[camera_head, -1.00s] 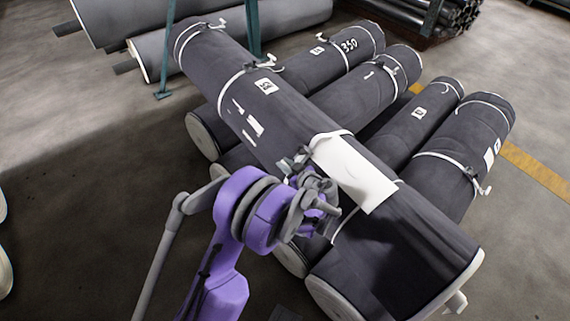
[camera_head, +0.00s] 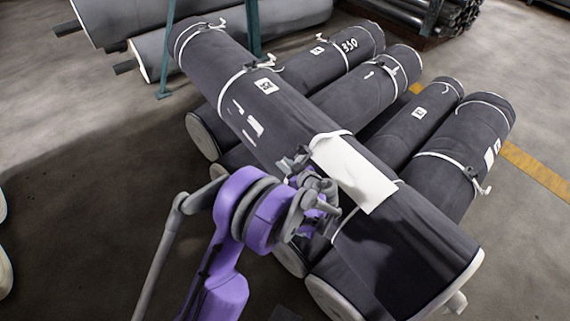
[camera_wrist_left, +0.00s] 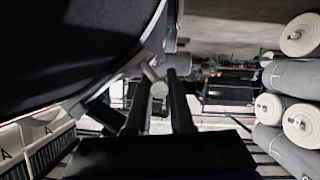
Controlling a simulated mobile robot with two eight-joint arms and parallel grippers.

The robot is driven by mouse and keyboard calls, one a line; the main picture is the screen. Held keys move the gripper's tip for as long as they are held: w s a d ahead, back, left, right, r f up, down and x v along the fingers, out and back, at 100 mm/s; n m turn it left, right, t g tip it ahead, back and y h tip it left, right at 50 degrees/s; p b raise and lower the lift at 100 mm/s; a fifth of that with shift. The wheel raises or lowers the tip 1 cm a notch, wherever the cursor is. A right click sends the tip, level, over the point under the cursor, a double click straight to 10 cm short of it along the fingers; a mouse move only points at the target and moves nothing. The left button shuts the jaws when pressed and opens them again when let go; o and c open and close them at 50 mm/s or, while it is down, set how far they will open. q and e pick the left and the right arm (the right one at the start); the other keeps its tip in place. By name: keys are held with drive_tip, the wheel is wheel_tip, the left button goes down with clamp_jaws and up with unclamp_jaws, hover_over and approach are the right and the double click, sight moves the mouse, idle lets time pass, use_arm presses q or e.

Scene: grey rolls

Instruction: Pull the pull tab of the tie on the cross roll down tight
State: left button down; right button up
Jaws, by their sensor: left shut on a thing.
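The cross roll (camera_head: 285,110) is a dark grey roll lying diagonally over several other rolls. A white tie (camera_head: 322,137) goes round it beside a large white label (camera_head: 352,175). My left gripper (camera_head: 318,192) is at the near side of the cross roll, just below this tie; its fingers are mostly hidden by the wrist in the head view. In the left wrist view, the two dark fingers (camera_wrist_left: 156,82) are closed around a small pale grey piece (camera_wrist_left: 157,86), apparently the pull tab, beneath the dark roll surface. My right gripper is not in view.
Dark rolls (camera_head: 465,140) lie side by side under the cross roll, with white ties of their own.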

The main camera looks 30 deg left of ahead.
use_arm(q)
drive_tip(key=s+a+f+b, duration=0.1)
drive_tip(key=s+f+b, duration=0.1)
drive_tip(key=s+f, duration=0.2)
drive_tip(key=shift+s+a+b, duration=0.15)
drive_tip(key=shift+a+b, duration=0.15)
drive_tip(key=shift+b, duration=0.05)
drive_tip(key=shift+f, duration=0.1)
drive_tip(key=c, duration=0.8)
unclamp_jaws()
drive_tip(key=shift+s, duration=0.1)
drive_tip(key=shift+c, duration=0.2)
drive_tip(key=p+v, duration=0.2)
drive_tip(key=v, duration=0.8)
drive_tip(key=shift+d+r, duration=0.25)
drive_tip(key=shift+d, duration=0.1)
